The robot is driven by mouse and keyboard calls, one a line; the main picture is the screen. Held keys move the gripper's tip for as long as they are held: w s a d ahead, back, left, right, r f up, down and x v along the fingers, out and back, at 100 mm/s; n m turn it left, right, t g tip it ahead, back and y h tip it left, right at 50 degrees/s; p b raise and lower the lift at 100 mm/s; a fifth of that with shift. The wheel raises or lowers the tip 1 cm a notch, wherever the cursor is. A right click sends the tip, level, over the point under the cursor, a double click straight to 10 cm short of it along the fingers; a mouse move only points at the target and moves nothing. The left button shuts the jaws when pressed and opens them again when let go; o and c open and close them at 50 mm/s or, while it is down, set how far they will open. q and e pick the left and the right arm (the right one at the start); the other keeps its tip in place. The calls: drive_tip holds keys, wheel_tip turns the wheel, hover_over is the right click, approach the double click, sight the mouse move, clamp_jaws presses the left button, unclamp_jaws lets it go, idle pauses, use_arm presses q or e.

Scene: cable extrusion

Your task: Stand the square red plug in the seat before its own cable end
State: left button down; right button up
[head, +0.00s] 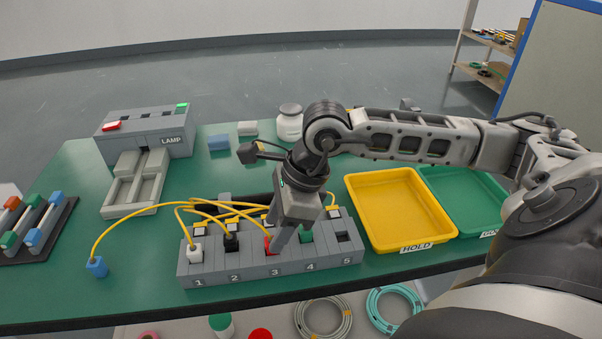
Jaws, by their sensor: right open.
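A grey block (255,272) numbered 1 to 5 stands near the front edge of the table. The red plug (268,246) is at seat 3, partly hidden by my right gripper (279,242). The gripper is open, pointing down with its fingers right at the plug. I cannot tell whether they touch it. A white plug (195,254) stands in seat 1, a black plug (231,244) in seat 2 and a green plug (306,237) at seat 4. Seat 5 (343,238) looks empty. Yellow cables (186,208) arch behind the block. My left gripper is out of view.
A blue plug (97,267) on a yellow cable rests on the table at left. The yellow HOLD tray (447,229) and a green tray (492,224) lie to the right. The LAMP box (160,142) and a pale tray (118,207) are at the back left.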

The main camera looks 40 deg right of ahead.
drive_tip(key=v, duration=1.3)
drive_tip(key=shift+r, duration=0.15)
